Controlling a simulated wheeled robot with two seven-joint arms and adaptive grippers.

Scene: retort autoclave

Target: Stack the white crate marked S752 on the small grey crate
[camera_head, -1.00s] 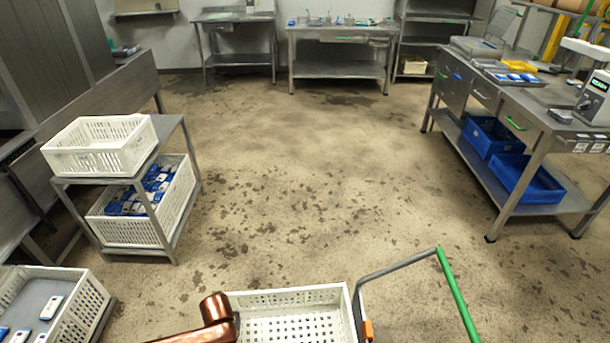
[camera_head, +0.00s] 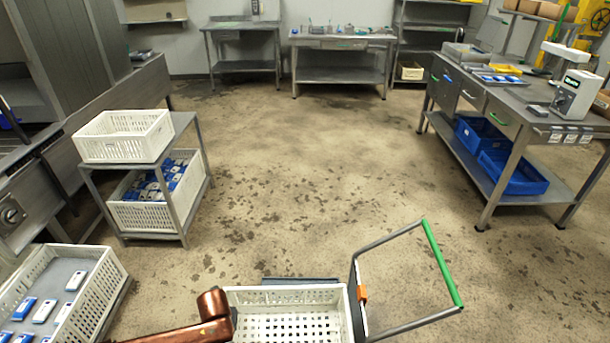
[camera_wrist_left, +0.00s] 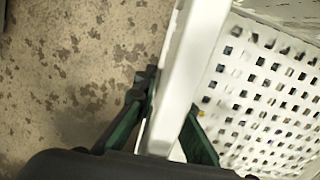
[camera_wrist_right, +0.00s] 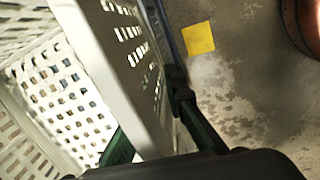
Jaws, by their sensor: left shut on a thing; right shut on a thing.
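A white slatted crate (camera_head: 290,318) is at the bottom middle of the head view, empty as far as I see; no S752 marking is readable. My left gripper (camera_wrist_left: 168,125) is shut on its rim, one finger on each side of the wall. My right gripper (camera_wrist_right: 150,128) is shut on the opposite wall, which also shows in the right wrist view (camera_wrist_right: 110,60). My grippers are not clear in the head view. A dark grey edge (camera_head: 300,281) shows just beyond the crate; I cannot tell whether it belongs to the small grey crate.
A green-grip handle (camera_head: 442,262) stands right of the held crate. At left, a grey stand (camera_head: 184,130) bears an empty white crate (camera_head: 125,140) above a filled one (camera_head: 150,215). Another white crate (camera_head: 100,305) is lower left. A workbench (camera_head: 510,105) is at right. The middle floor is clear.

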